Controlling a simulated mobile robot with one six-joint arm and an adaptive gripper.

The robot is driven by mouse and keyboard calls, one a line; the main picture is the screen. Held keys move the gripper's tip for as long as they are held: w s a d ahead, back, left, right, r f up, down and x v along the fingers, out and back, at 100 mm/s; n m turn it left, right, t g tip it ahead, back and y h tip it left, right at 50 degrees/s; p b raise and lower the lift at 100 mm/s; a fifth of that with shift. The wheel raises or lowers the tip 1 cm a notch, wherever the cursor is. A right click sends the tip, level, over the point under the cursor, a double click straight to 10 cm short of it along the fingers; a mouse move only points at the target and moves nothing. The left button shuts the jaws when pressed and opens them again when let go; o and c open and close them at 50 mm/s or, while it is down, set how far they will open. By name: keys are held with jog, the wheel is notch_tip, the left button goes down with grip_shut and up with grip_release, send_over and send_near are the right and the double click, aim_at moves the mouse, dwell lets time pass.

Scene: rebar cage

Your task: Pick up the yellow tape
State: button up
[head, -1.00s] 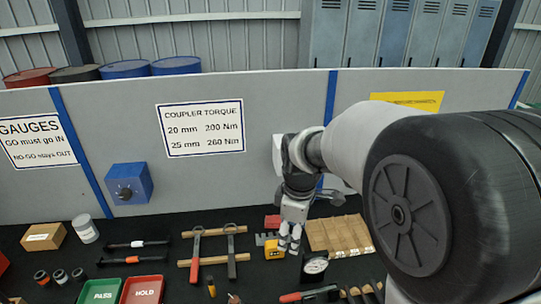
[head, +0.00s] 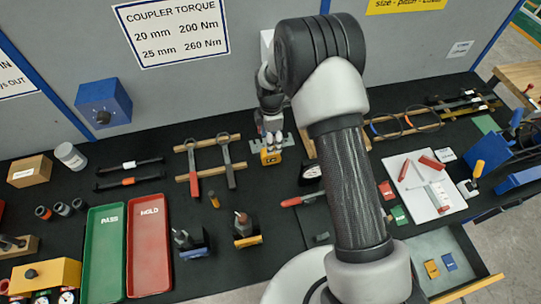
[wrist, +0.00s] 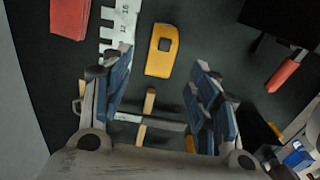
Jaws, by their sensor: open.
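The yellow tape (head: 271,157) lies on the dark bench top, right of the two tools on wooden strips. In the wrist view the tape (wrist: 161,52) is a yellow block with a dark square patch, just beyond the fingertips and roughly centred between them. My gripper (head: 268,138) is above the bench at the tape, with its fingers pointing down. In the wrist view my gripper (wrist: 160,92) has its blue-padded fingers wide apart, with nothing held between them. My arm hides part of the bench to the right of the tape.
A grey toothed gauge (wrist: 119,25) lies close left of the tape in the wrist view, with a red block (wrist: 70,17) beyond it. A red-handled tool (wrist: 284,74) is to the right. Green (head: 104,250) and red (head: 149,245) trays stand front left. A drawer (head: 470,287) is open front right.

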aim_at(271, 156)
notch_tip(271, 156, down, 8)
jog(key=shift+s+a+r, duration=0.1)
dwell(0.4)
jog(key=shift+r, duration=0.1)
grip_shut()
dwell(0.5)
